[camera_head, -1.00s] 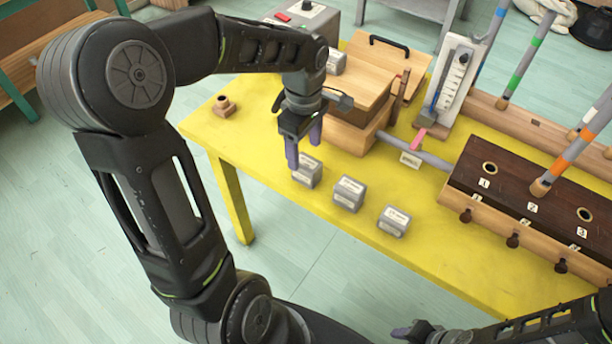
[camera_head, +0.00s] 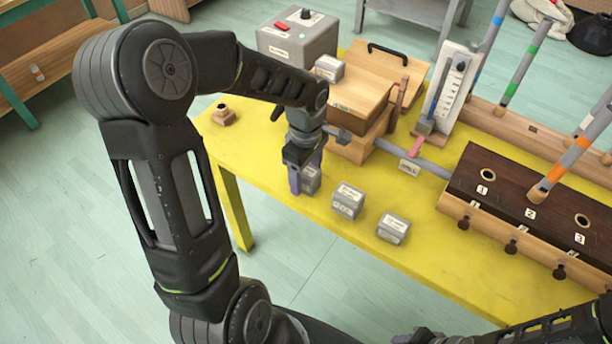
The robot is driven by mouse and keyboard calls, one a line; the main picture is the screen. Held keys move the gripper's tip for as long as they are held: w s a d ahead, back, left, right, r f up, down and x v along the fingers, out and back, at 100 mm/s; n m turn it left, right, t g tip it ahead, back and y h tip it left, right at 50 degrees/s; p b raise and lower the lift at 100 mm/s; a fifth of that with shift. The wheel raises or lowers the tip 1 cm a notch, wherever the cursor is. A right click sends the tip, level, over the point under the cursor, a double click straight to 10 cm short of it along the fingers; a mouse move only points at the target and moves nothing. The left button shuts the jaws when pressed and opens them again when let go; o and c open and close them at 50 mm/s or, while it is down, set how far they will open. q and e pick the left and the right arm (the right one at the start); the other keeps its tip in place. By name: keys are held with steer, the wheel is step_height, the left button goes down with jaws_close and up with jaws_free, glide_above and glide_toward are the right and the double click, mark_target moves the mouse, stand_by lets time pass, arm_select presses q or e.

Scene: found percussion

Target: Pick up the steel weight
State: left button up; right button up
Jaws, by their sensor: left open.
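Several small grey steel weights with pale labels are in view. The leftmost weight (camera_head: 313,178) stands on the yellow table, partly hidden by my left gripper (camera_head: 305,180). That gripper is open and pointing down, with its purple fingers low at this weight. I cannot tell whether they touch it. The middle weight (camera_head: 348,200) and the right weight (camera_head: 393,228) stand in a row to the right. Another weight (camera_head: 329,67) sits on the wooden bellows-like box. My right gripper (camera_head: 420,335) is at the bottom edge, mostly cut off, its opening unclear.
The yellow table (camera_head: 440,265) has free room in front of the weights. Behind stand the wooden box (camera_head: 375,75), a grey control box (camera_head: 298,38) and a white gauge (camera_head: 453,85). A small wooden piece (camera_head: 223,115) lies left.

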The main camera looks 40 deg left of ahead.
arm_select(q)
steer(key=shift+f, duration=0.75)
jaws_close()
stand_by(0.5)
stand_by(0.4)
